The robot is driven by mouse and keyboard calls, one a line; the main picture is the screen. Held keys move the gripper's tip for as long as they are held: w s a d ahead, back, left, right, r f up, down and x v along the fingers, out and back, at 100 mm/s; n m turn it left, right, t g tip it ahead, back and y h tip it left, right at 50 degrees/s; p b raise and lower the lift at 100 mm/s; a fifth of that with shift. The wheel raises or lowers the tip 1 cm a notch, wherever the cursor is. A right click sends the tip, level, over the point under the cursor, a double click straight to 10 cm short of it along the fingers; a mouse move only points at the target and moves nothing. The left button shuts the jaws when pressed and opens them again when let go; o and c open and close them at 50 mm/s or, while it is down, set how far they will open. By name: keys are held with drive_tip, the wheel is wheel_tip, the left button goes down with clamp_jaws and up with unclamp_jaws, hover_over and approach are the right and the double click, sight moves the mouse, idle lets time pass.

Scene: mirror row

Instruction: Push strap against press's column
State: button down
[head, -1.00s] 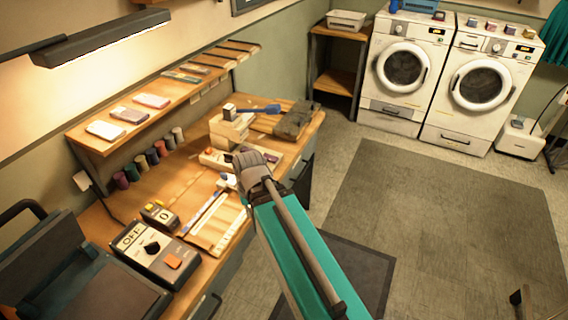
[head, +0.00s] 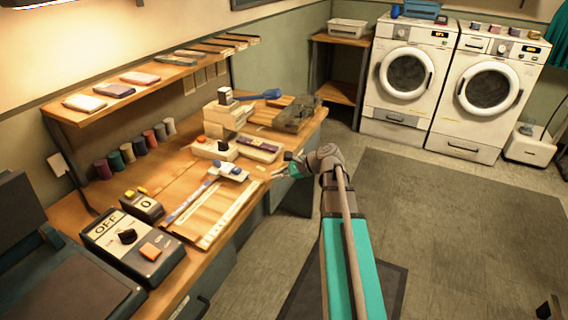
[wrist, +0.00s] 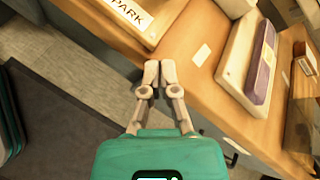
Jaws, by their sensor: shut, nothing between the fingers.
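The press appears to be the cream stacked block (head: 228,118) on the workbench, with an upright grey-topped post (head: 225,97) and a blue handle (head: 262,96). A dark purple strip, which may be the strap, lies on a pale bar (head: 258,147) in front of the press; the wrist view shows it as a long purple band on a pale block (wrist: 255,65). I cannot tell whether it touches the column. My gripper (head: 280,172) is shut and empty at the bench's front edge, apart from the bar. Its closed fingertips (wrist: 152,72) show in the wrist view.
A PARK-labelled board (wrist: 125,18) and a small pale card (wrist: 201,55) lie near the bench edge. A control box (head: 130,245) stands at the front left. A grey lumpy object (head: 295,115) sits behind.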

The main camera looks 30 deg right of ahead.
sight(278, 148)
drive_tip(key=w+d+m+t+y+b, duration=0.1)
drive_tip(key=d+m+t+b, duration=0.6)
drive_tip(key=d, duration=0.9)
drive_tip(key=m, duration=0.2)
drive_tip(key=shift+d+m+b, duration=0.3)
drive_tip(key=shift+w+a+f, duration=0.1)
drive_tip(key=x, duration=1.4)
